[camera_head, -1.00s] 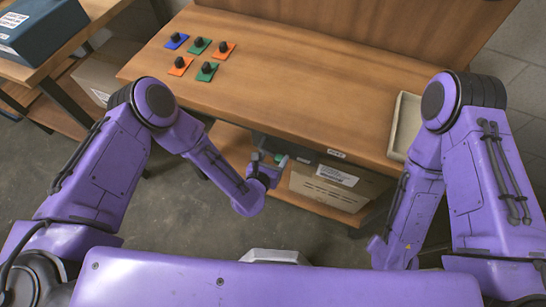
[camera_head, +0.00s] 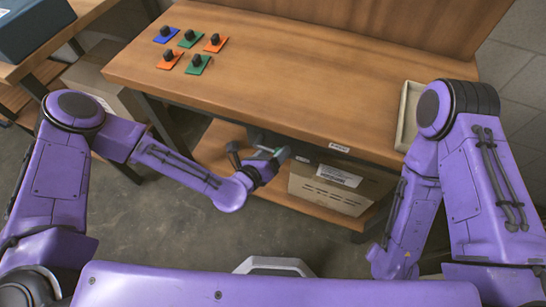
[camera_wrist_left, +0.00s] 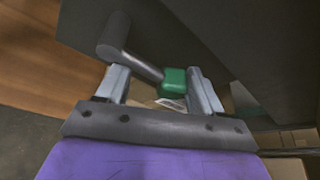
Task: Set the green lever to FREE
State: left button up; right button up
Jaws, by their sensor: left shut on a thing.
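The green lever shows in the left wrist view as a dark grey rod with a thick dark end and a green block (camera_wrist_left: 173,82). It is beneath the workbench's front edge. My left gripper (camera_head: 268,158) is at it; in the left wrist view its two fingers (camera_wrist_left: 158,88) are on either side of the green block and rod, shut on the lever. The right finger lies against the green block. The lever's mount is partly hidden, and I cannot read a FREE mark. My right arm hangs at the right; its gripper is not visible.
The wooden workbench (camera_head: 290,85) carries several coloured plates with black knobs (camera_head: 197,63) at the left and a pale tray (camera_head: 408,115) at the right. A cardboard box (camera_head: 335,188) stands on the lower shelf. A small label (camera_head: 340,148) is on the bench's front edge.

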pick_arm(q)
jog(key=shift+w+a+r, duration=0.15)
jog(key=shift+w+r, duration=0.35)
jog(key=shift+r, duration=0.05)
jog(key=shift+n, duration=0.3)
jog(key=o, duration=1.5)
jog(key=shift+r, duration=0.1)
jog(key=shift+s, duration=0.15)
jog(key=shift+s+b, duration=0.15)
jog(key=shift+b, duration=0.15)
jog(key=v, duration=1)
jog(key=shift+s+a+b, duration=0.15)
jog(key=shift+s+b, duration=0.05)
jog(key=shift+b, duration=0.15)
